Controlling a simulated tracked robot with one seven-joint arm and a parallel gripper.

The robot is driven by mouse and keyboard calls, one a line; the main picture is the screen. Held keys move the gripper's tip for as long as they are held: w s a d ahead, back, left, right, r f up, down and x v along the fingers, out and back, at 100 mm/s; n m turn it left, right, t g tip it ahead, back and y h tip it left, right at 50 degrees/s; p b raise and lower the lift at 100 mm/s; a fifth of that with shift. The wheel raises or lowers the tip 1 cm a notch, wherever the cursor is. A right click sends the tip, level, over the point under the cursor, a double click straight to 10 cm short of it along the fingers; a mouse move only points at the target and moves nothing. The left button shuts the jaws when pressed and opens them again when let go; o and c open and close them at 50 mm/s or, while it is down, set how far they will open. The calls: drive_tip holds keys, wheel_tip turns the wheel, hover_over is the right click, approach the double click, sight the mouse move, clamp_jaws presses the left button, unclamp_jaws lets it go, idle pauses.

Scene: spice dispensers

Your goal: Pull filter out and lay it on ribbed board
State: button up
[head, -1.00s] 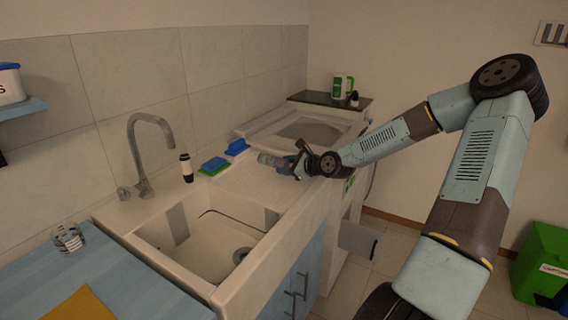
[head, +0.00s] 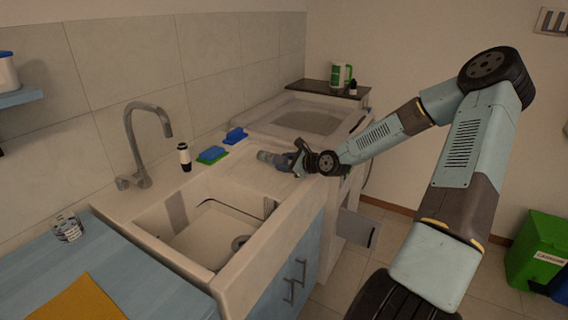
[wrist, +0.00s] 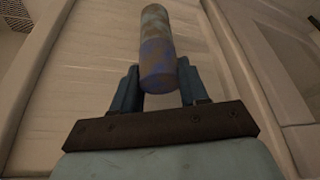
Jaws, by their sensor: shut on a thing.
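The filter (wrist: 157,45) is a cylinder with mottled blue and brown sides. In the wrist view it sticks out from between the two fingers of my gripper (wrist: 160,88), which is shut on its near end. In the head view the filter (head: 269,157) points left from my gripper (head: 291,161), over the right part of the pale sink top. The ribbed board (head: 235,168) is the pale draining surface right of the basin. The filter is over or close above it; I cannot tell whether it touches.
The sink basin (head: 207,228) lies left of the board, with a curved tap (head: 140,145) behind it. Blue and green sponges (head: 212,154) and a dark bottle (head: 184,157) stand along the back. An open drawer (head: 357,229) juts out below the machine at right.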

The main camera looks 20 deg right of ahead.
drive_tip(key=o, duration=1.3)
drive_tip(key=shift+o, duration=0.2)
drive_tip(key=v, duration=1.3)
drive_tip(key=shift+s+d, duration=0.25)
drive_tip(key=shift+s, duration=0.1)
drive_tip(key=shift+a, duration=0.1)
